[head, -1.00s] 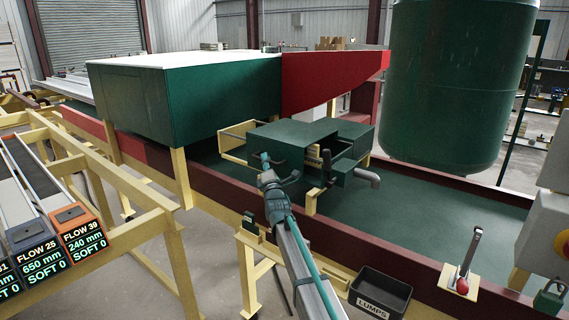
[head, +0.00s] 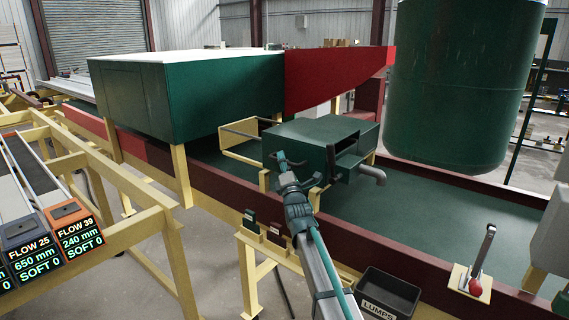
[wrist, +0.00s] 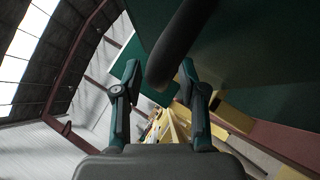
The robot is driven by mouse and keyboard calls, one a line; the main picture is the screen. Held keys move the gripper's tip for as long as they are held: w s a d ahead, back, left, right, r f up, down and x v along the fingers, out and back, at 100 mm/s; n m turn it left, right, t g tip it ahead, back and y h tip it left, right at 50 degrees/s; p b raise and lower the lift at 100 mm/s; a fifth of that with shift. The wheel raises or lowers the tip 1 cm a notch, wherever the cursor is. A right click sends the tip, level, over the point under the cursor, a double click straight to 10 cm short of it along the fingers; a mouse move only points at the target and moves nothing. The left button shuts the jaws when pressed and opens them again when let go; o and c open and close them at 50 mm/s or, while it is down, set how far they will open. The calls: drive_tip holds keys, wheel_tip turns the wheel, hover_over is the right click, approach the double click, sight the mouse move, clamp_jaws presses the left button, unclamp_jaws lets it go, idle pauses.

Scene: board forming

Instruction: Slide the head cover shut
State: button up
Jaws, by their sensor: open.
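The head cover (head: 306,131) is a dark green box on rails above the green belt, in the middle of the head view. My gripper (head: 287,161) is open at the cover's near side. In the wrist view, a thick dark bar (wrist: 181,42) reaches down between the two open fingers (wrist: 159,75); it looks like a handle, and I cannot tell whether either finger touches it. The arm hides part of the cover's near side.
A grey outlet pipe (head: 373,174) sticks out right of the head. A large green tank (head: 455,90) hangs behind. A red-knobbed lever (head: 483,260) and a LUMPS bin (head: 388,293) are at front right. A big green hood (head: 190,100) stands left.

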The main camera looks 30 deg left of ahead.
drive_tip(key=v, duration=1.2)
